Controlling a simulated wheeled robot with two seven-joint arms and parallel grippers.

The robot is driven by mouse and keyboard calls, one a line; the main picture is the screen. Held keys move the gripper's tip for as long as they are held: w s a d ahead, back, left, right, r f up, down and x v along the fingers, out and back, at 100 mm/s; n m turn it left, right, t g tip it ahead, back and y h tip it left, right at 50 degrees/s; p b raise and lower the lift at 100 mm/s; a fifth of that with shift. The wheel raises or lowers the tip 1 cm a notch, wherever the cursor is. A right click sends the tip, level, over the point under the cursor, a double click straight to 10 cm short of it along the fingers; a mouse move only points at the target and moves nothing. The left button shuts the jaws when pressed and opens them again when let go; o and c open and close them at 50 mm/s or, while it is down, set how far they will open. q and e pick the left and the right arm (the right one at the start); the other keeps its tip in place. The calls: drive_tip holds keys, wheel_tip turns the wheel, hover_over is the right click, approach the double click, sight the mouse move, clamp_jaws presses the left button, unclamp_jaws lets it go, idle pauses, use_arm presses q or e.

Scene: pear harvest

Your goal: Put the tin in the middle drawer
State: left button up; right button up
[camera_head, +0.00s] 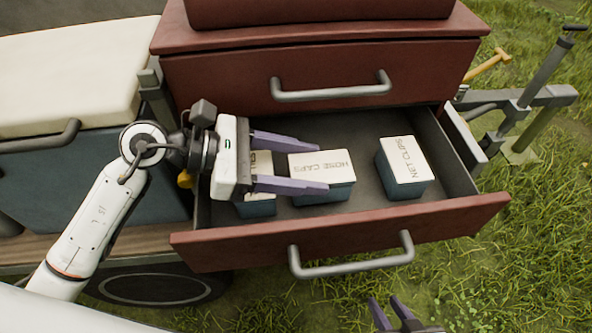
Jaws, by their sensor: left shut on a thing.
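My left gripper (326,165) reaches from the left into the open red drawer (340,233). Its purple fingers are closed on either side of a tin marked HOSE CAPS (340,167), with a white top and teal sides. This tin is inside the drawer's outline; I cannot tell whether it touches the drawer floor. A second tin (260,209) is to its left, mostly hidden by the gripper. A third tin, marked NET CLIPS (403,162), stands to the right. My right gripper (384,300) is at the bottom edge, fingers apart and empty.
A shut red drawer (330,70) with a grey handle is directly above the open one. A cream-lidded chest (70,75) stands at left. Grey frame bars and tools (530,95) are at right over grass. Bare drawer floor shows around the NET CLIPS tin.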

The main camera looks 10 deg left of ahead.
use_arm(q)
drive_tip(key=shift+a+f+b, duration=0.3)
drive_tip(key=shift+a+f, duration=0.1)
drive_tip(key=shift+f, duration=0.25)
drive_tip(key=shift+d+r, duration=0.1)
